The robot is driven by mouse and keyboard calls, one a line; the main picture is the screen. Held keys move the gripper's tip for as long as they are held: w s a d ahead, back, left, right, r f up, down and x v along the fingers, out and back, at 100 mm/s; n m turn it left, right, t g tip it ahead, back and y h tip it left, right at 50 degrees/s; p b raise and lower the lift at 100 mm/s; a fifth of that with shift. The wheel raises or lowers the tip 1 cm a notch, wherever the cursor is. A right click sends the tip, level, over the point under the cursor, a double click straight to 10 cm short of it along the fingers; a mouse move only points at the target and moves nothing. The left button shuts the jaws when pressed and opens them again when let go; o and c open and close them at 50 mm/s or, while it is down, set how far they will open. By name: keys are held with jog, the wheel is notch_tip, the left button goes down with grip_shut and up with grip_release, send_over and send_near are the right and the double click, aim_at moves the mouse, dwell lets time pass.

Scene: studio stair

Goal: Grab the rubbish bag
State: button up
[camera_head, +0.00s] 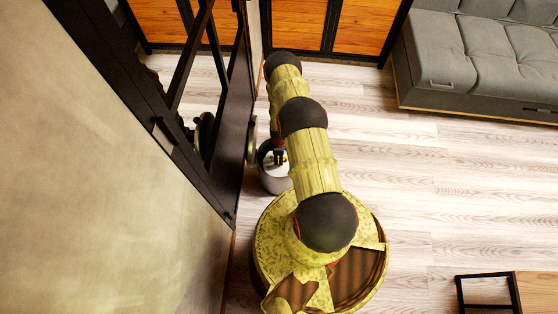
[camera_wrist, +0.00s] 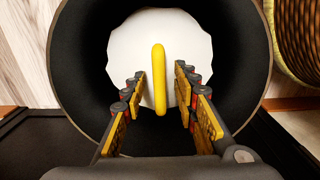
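The rubbish bag is white (camera_wrist: 125,55) with a raised yellow strip (camera_wrist: 158,65) across its middle. It sits inside a dark round bin (camera_wrist: 82,75). In the head view the grey bin (camera_head: 273,186) stands on the floor by the dark stair side, with part of the white bag (camera_head: 272,170) showing. My gripper (camera_wrist: 160,78) is open over the bag. Its fingers appear on either side of the yellow strip, with a gap on each side. In the head view my gripper (camera_head: 279,157) is at the bin mouth, partly hidden by my arm.
A black metal stair frame (camera_head: 213,140) is close on the left of the bin. Orange cabinets (camera_head: 298,25) stand at the back and a grey sofa (camera_head: 440,60) at upper right. A low table (camera_head: 538,292) is at lower right. The wooden floor (camera_head: 440,180) between is clear.

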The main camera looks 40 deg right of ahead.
jog(key=shift+c, duration=1)
grip_shut()
